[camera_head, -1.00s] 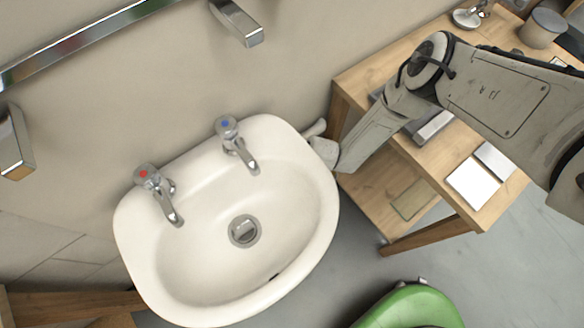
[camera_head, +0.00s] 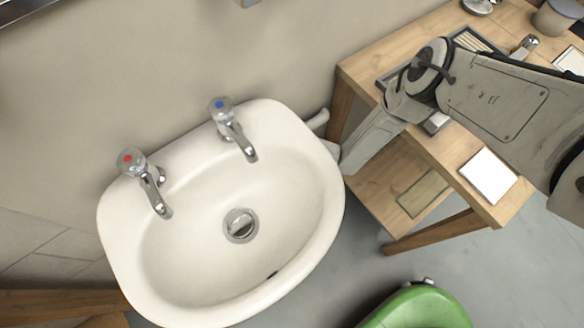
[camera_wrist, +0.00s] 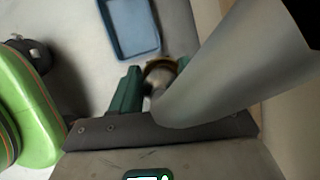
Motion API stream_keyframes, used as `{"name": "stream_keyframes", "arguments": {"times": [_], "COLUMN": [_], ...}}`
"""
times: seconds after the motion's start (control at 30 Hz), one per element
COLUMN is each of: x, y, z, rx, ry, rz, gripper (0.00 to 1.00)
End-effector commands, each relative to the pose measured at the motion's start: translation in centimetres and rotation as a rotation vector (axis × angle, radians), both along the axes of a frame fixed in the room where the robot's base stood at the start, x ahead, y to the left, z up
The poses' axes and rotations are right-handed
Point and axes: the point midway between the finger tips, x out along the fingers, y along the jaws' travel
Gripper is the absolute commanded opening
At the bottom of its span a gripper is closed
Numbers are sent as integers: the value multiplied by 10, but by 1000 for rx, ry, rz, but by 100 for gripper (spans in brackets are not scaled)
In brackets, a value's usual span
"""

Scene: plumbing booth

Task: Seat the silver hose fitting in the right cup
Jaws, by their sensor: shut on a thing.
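In the wrist view my gripper (camera_wrist: 156,78) has green fingers, shut on a small blurred fitting (camera_wrist: 161,68) with brass and silver tones. It is partly hidden by a large pale curved surface (camera_wrist: 225,70) on the right, close to the camera. In the head view my forearm (camera_head: 375,138) reaches down beside the right rim of the white sink (camera_head: 110,225), and its lower end goes out of sight there. The fitting is not visible in the head view. I cannot make out the right cup in either view.
The sink has a red-marked left tap (camera_head: 150,185) and a blue-marked right tap (camera_head: 235,130). A green object (camera_head: 415,308) stands on the floor. A blue tray (camera_wrist: 131,28) lies on the floor in the wrist view.

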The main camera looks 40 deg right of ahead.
Motion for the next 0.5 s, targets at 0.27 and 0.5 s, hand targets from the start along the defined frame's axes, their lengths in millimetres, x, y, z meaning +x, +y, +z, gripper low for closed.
{"name": "stream_keyframes", "arguments": {"times": [0.27,0.5], "x": [0,0], "y": [0,0], "z": [0,0], "rx": [0,0], "ry": [0,0], "rz": [0,0], "gripper": [51,74]}}
